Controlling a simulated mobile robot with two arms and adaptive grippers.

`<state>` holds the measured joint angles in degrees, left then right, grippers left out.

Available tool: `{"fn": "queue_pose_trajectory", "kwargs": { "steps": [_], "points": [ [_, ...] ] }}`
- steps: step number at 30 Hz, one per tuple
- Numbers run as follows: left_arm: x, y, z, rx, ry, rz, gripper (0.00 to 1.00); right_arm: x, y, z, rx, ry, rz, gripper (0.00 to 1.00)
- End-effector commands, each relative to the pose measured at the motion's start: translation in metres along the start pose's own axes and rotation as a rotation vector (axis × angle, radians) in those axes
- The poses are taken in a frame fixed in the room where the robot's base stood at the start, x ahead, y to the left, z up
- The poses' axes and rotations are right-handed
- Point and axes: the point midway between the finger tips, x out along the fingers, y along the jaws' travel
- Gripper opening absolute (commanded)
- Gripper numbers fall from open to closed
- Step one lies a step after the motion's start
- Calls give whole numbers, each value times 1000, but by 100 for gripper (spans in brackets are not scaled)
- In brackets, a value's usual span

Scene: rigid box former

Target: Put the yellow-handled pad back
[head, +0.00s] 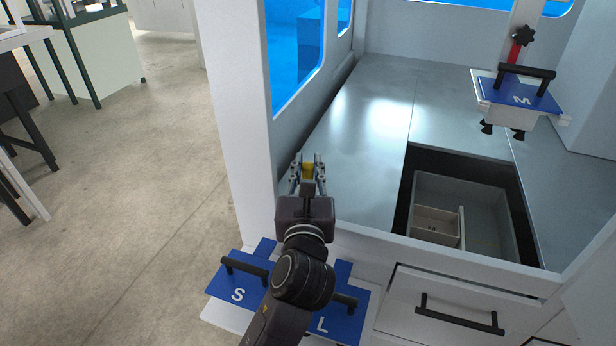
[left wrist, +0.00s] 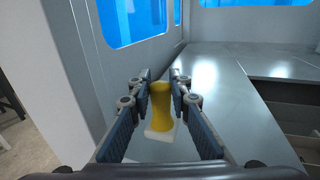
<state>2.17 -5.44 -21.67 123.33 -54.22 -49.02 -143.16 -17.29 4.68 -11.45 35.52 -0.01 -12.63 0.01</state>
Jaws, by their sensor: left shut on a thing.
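The yellow-handled pad (left wrist: 160,105) is between the fingers of my left gripper (left wrist: 161,92) in the left wrist view. Its yellow handle stands upright, with a white base under it. In the head view only a bit of the yellow handle (head: 308,173) shows between the fingertips of my left gripper (head: 307,162). The gripper is shut on the handle, over the left front part of the grey metal worktop (head: 350,150). I cannot tell whether the white base touches the worktop. My right gripper is not in view.
A rectangular opening with a bin and a small beige box (head: 436,226) is right of my gripper. A blue M plate (head: 515,95) is at the upper right. Blue S (head: 232,284) and L (head: 345,325) plates are at the front. A white post (head: 240,100) stands close left.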

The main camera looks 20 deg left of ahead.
Motion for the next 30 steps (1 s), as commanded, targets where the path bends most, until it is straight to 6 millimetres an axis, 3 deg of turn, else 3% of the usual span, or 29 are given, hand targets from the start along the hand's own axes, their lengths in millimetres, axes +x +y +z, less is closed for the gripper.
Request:
{"fn": "queue_pose_trajectory", "kwargs": {
  "steps": [1, 4, 16, 17, 21, 30],
  "points": [
    [0, 0, -12, 1, 5, 0, 0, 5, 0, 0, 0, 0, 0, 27],
    [0, 0, -21, 0, 2, 0, 0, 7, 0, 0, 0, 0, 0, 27],
    [0, 0, -24, 1, 1, -1, 0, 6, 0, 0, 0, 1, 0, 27],
    [0, 0, -25, 0, 1, -1, 19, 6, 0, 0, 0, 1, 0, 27],
    [0, 0, -24, 0, 1, -1, 34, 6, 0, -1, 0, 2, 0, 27],
    [0, 0, -23, -1, 0, -1, 35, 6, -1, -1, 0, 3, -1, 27]
  ]
}}
